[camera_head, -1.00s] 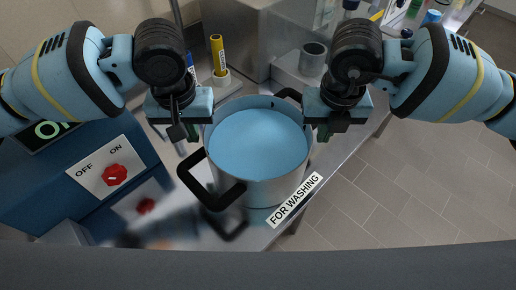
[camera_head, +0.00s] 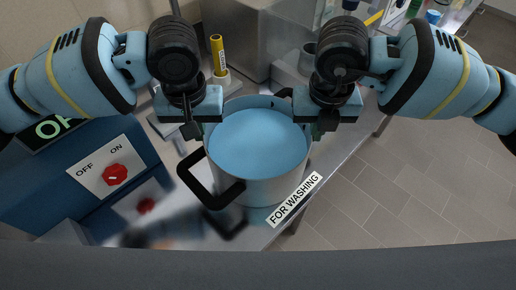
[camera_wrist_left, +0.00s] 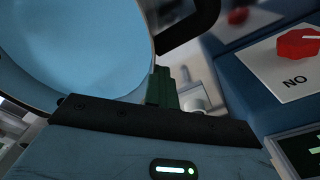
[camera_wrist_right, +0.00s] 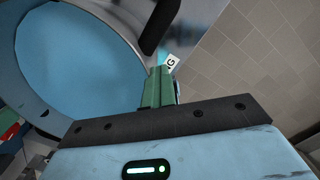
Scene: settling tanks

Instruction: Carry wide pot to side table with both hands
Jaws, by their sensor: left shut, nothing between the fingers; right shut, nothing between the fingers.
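The wide pot (camera_head: 262,182) is steel with a blue inside or contents and stands upright on the steel table (camera_head: 172,212). One black handle (camera_head: 212,190) sticks out at its near left; the far right handle is mostly hidden behind my right gripper. My left gripper (camera_head: 192,130) is shut and empty at the pot's left rim. My right gripper (camera_head: 318,130) is shut and empty at its right rim. The pot's rim also shows beside the fingers in the left wrist view (camera_wrist_left: 128,95) and the right wrist view (camera_wrist_right: 120,45). I cannot tell whether either gripper touches the pot.
A blue cabinet with a red OFF/ON knob (camera_head: 116,175) stands at left. A yellow marker (camera_head: 218,56) stands upright behind the pot, near a grey cup (camera_head: 306,60). A "FOR WASHING" label (camera_head: 295,199) lies along the table's front right edge. Tiled floor lies open at right.

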